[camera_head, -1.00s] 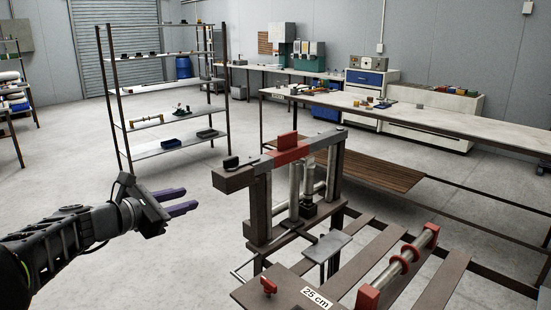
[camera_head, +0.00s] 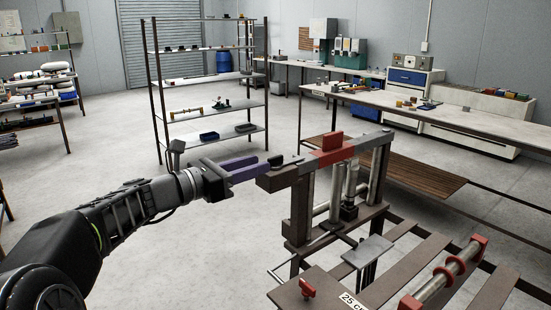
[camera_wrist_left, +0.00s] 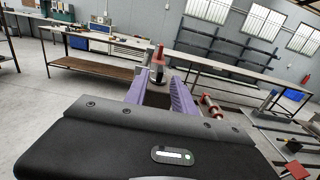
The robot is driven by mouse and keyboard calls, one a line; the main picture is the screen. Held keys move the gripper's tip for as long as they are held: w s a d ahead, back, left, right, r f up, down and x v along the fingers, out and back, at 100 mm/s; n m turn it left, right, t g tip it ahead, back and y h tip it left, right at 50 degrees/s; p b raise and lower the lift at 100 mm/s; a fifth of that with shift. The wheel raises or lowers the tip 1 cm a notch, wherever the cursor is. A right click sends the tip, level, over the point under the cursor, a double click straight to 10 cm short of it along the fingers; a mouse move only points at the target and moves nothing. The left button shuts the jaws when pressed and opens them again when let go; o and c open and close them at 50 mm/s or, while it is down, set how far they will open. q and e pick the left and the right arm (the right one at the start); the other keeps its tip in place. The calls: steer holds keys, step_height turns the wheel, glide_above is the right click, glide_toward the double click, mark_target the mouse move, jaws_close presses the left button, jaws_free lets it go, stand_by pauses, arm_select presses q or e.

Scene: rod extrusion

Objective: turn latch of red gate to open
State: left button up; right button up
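The gate is a dark bar across the top of the press frame, with a red middle section and an upright red tab (camera_head: 332,141). A small black latch knob (camera_head: 277,159) sits at the bar's near left end. My left gripper (camera_head: 260,167) reaches in from the left with its purple fingers level, their tips close beside the knob. In the left wrist view the fingers (camera_wrist_left: 158,86) are apart, with the bar's dark end between or just beyond them and the red tab (camera_wrist_left: 160,52) behind. Contact with the knob cannot be told. My right gripper is out of view.
The press stands on a slatted frame (camera_head: 385,287) with a red-ringed roller (camera_head: 449,276) at the right. A shelf rack (camera_head: 208,137) stands behind my left arm. A long workbench (camera_head: 440,110) runs along the back right.

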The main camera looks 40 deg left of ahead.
mark_target(275, 157)
arm_select(q)
steer(key=p+x, duration=0.1)
steer(key=x, duration=0.5)
steer(key=shift+w+d, duration=0.1)
steer(key=shift+w, duration=0.1)
jaws_close()
stand_by(1.2)
